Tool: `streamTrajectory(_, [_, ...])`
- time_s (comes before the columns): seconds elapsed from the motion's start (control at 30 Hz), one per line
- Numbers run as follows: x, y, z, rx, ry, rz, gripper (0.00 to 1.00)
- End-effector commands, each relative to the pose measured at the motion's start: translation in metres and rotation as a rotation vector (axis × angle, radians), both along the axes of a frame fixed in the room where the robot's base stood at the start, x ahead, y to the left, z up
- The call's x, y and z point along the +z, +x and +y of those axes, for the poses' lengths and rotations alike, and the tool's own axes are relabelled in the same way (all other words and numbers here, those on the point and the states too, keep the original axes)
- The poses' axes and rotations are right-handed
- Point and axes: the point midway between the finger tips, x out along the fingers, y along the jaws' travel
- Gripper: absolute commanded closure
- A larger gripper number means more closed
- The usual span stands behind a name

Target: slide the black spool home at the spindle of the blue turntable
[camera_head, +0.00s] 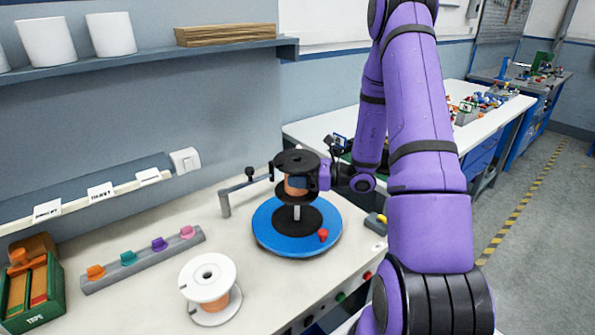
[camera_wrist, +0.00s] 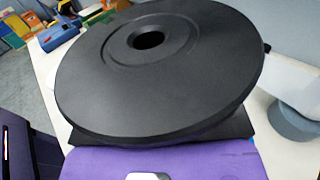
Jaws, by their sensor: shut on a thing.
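The black spool (camera_head: 297,159) has two black flanges with an orange-copper winding between them. In the head view it hangs roughly level above the blue turntable (camera_head: 268,238). My gripper (camera_head: 318,180) is shut on the spool from its right side. The pale spindle (camera_head: 297,212) rises from a black disc at the turntable's middle and shows below the spool's lower flange. I cannot tell whether its tip is inside the bore. In the wrist view the spool's upper flange (camera_wrist: 200,75) fills the picture, and its centre hole is dark with no spindle tip visible.
A red knob (camera_head: 323,235) stands on the turntable's front right. A grey bracket arm (camera_head: 238,187) stands close on the left. A white spool (camera_head: 208,279) sits at front left, near a rack of coloured pegs (camera_head: 143,261) and a green box (camera_head: 32,290).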

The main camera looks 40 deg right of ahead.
Motion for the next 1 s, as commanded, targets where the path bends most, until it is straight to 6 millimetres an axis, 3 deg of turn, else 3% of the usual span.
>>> streamTrajectory(1.0, [-0.0078,0.0001,0.0001,0.0,0.001,-0.001,0.74])
